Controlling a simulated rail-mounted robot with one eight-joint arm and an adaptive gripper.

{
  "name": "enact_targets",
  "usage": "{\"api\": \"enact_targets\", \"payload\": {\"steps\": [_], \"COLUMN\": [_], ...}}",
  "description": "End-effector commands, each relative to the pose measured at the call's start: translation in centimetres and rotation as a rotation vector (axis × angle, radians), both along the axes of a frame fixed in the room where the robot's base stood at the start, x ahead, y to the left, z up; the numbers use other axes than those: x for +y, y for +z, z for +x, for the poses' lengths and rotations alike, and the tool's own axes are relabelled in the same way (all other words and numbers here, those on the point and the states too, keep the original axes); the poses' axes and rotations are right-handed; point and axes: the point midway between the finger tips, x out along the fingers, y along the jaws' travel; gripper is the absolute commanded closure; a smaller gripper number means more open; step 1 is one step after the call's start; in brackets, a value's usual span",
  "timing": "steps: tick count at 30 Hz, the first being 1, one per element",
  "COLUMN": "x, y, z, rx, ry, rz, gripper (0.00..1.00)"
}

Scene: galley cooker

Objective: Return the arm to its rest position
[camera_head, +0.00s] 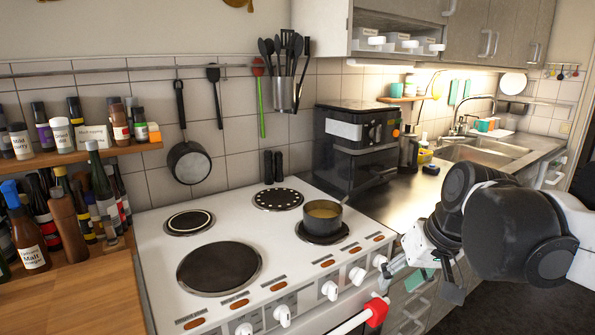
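My arm reaches in from the right edge, with its dark, rounded links in front of the counter. My gripper (422,284) hangs at the lower right, in front of the cabinet fronts and right of the cooker's knobs. Its fingers look spread apart, and I see no object held between them. A teal patch shows between the fingers; I cannot tell what it is. A small dark pot (322,214) with yellowish contents stands on the right front burner, its handle pointing up and right. My gripper is apart from the pot.
Spice bottles and a wooden board (70,295) are left. Dark floor lies lower right.

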Motion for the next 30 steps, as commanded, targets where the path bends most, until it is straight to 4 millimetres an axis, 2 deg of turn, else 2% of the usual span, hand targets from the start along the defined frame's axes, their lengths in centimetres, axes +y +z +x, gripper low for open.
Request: {"api": "enact_targets", "payload": {"steps": [1, 6, 15, 21, 30], "x": [0.1, 0.0, -0.6, -0.8, -0.9], "y": [0.0, -0.4, -1.9, -2.6, -2.6], "z": [-1.3, -4.8, -9.6, -10.9, -11.0], "rx": [-0.018, -0.087, -0.215, -0.258, -0.265], "ry": [-0.009, -0.05, -0.099, -0.113, -0.115], "rz": [-0.019, -0.079, -0.161, -0.183, -0.185], "gripper": [0.64, 0.64, 0.64, 0.64, 0.64]}}
